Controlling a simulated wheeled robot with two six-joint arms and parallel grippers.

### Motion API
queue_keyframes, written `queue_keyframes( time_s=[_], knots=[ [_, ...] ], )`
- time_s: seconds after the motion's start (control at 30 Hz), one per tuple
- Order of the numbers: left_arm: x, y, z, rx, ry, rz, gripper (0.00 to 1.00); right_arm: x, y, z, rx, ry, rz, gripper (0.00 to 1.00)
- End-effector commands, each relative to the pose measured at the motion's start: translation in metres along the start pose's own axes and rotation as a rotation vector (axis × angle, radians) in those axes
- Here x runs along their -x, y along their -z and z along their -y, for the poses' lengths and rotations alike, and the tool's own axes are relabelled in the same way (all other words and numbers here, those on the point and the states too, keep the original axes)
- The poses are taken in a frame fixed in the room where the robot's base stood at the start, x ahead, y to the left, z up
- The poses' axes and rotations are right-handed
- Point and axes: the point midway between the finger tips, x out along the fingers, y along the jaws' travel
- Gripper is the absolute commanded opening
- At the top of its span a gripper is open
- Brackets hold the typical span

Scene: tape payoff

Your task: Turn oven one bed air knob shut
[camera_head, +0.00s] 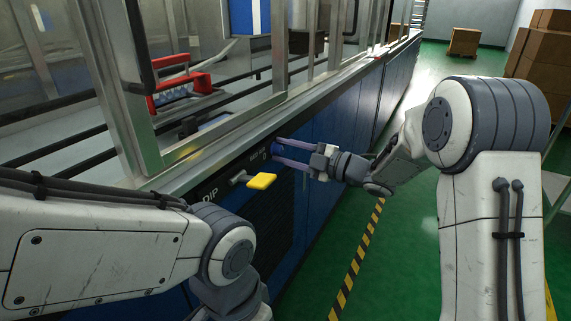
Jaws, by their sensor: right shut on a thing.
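My right gripper (281,153) reaches in from the right to the blue front panel of the machine. Its two long fingers are shut around a small dark blue knob (276,149) on the panel, just under the metal ledge. The fingers hide part of the knob, and its pointer cannot be made out. A small white label with a "0" shows beside it, too small to read fully. My left arm comes in at the lower left and bends down; its gripper is out of the picture.
A yellow-handled lever (260,181) sticks out of the panel left of the knob, near the letters "DIP". A red-handled item (184,83) lies behind the metal frame. Green floor (405,270) with a striped line is clear; cardboard boxes (545,60) stand far right.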

Motion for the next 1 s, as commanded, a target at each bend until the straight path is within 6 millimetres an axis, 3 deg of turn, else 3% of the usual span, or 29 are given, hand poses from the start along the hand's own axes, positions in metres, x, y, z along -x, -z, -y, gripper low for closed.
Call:
queue_keyframes(
  time_s=[0.03, 0.4, 0.7, 1.0],
  knots=[
    [-0.014, -0.001, 0.001, 0.000, 0.000, 0.000, 0.00, -0.002, -0.001, 0.005, 0.051, -0.003, -0.006, 0.00],
    [-0.054, -0.003, 0.004, 0.000, 0.000, 0.000, 0.00, -0.002, 0.000, 0.004, 0.338, -0.003, -0.006, 0.00],
    [-0.070, -0.004, 0.005, 0.000, 0.000, 0.000, 0.00, -0.002, 0.001, 0.002, 0.460, -0.002, -0.006, 0.00],
    [-0.072, -0.004, 0.005, 0.000, 0.000, 0.000, 0.00, -0.002, 0.002, 0.001, 0.490, -0.001, -0.006, 0.00]
  ],
)
